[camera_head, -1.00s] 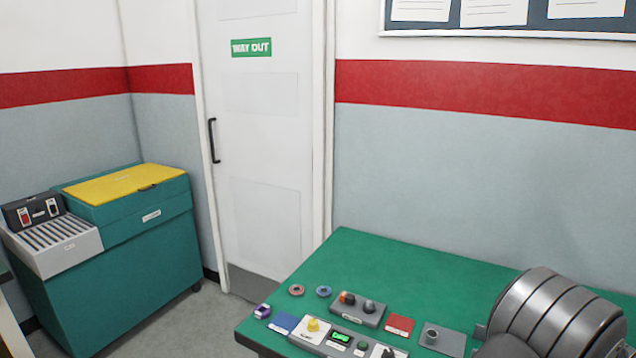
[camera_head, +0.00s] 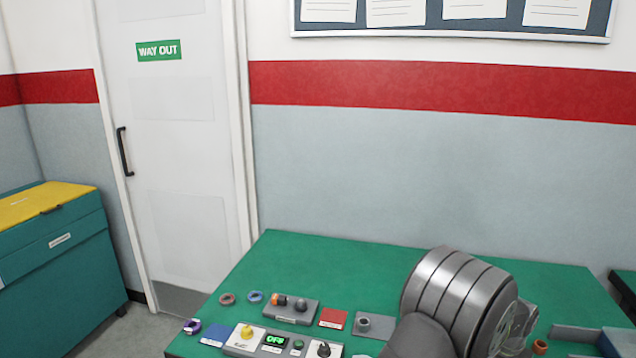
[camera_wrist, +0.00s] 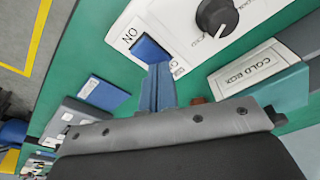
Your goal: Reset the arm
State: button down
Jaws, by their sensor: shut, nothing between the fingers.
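My arm, a grey banded link, shows at the lower right in the head view, over the green table (camera_head: 330,255). My gripper (camera_wrist: 158,84) does not show there. In the wrist view its narrow blue fingers are together, with nothing held between them. They point toward a white panel (camera_wrist: 185,50) marked ON, with a black knob (camera_wrist: 217,15) and a blue piece beside the fingers. The grey wrist plate hides what lies beneath it.
A white COLD BOX label (camera_wrist: 260,70) is right of the fingers. The table's back middle is clear.

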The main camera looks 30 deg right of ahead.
jog(key=s+a+r, duration=0.1)
jog(key=a+r, duration=0.2)
jog(key=r, duration=0.4)
jog(key=s+a+r+t+h, duration=0.1)
jog(key=s+a+r, duration=0.1)
jog(key=r, duration=0.5)
jog(key=s+a+r+h, duration=0.1)
jog(key=s+a+r, duration=0.1)
jog(key=a+r, duration=0.2)
jog(key=shift+a+r+n, duration=0.15)
jog(key=shift+r+n, duration=0.25)
jog(key=shift+r, duration=1.2)
jog(key=c, duration=2.2)
grip_release()
